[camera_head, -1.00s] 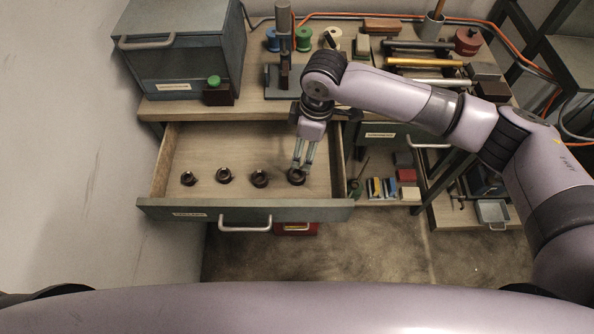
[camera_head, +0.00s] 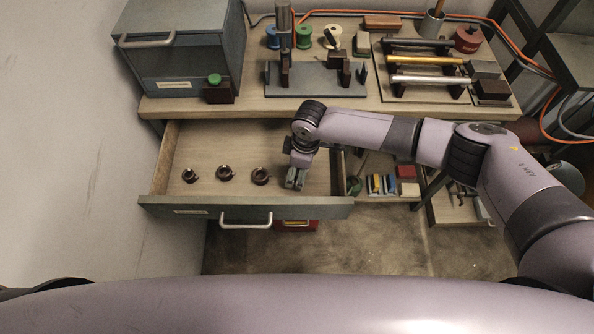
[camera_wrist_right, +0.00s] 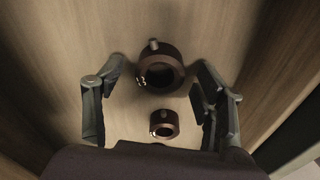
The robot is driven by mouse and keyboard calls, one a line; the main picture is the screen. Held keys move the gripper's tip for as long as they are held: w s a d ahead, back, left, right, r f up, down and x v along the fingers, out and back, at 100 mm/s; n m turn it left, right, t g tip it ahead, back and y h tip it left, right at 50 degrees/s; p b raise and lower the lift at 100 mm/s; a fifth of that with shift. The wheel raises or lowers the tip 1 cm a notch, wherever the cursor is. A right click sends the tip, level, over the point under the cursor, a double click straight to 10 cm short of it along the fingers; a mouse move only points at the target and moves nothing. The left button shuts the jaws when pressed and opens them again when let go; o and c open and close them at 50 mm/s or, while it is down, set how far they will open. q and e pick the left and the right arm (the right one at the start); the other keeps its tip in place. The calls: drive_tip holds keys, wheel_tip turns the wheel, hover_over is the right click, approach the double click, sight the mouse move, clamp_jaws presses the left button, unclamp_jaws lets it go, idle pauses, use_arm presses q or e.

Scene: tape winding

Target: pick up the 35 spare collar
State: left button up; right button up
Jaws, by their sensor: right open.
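Dark brown ring collars lie in a row in the open drawer in the head view: one at the left (camera_head: 189,175), one beside it (camera_head: 224,173) and one farther right (camera_head: 260,176). My right gripper (camera_head: 294,184) is over the drawer's right part and hides what lies beneath it. In the right wrist view, its spread fingers (camera_wrist_right: 162,88) flank a larger-looking collar (camera_wrist_right: 160,67) and a smaller-looking one (camera_wrist_right: 164,125), both apart from the fingers. Each has a small stud on its side. I cannot read a size mark, so I cannot tell which is 35. My left gripper is out of view.
The drawer (camera_head: 270,211) has a raised front edge and side walls close around my right gripper. Above it, the bench holds a grey fixture (camera_head: 315,80), a grey cabinet (camera_head: 180,65) and a rack of rods (camera_head: 425,60). The drawer floor between the collars is clear.

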drive_tip(key=c, duration=1.3)
drive_tip(key=shift+r, duration=0.15)
